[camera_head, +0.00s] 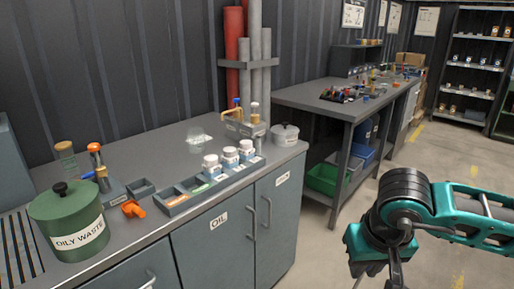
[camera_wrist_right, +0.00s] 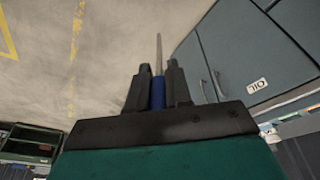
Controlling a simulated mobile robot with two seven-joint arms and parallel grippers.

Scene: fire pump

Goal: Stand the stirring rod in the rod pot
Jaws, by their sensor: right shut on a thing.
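In the right wrist view my right gripper (camera_wrist_right: 160,70) is shut on the blue grip of a thin rod (camera_wrist_right: 158,93), which I take to be the stirring rod. Its slim grey shaft points away from the gripper, past the fingertips. In the head view my right gripper (camera_head: 388,272) hangs at the lower right, over the floor and away from the counter. The rod cannot be made out there. I cannot tell which vessel is the rod pot. A clear glass vessel (camera_head: 199,141) and a lidded pale pot (camera_head: 285,134) stand on the counter. My left gripper is out of view.
On the grey counter (camera_head: 130,225) stand a green OILY WASTE bin (camera_head: 68,222), a compartment tray (camera_head: 182,198), several white jars (camera_head: 229,157) and a bottle caddy (camera_head: 243,128). Pipes rise behind. A second bench (camera_head: 300,95) stands farther back. Floor around my right arm is clear.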

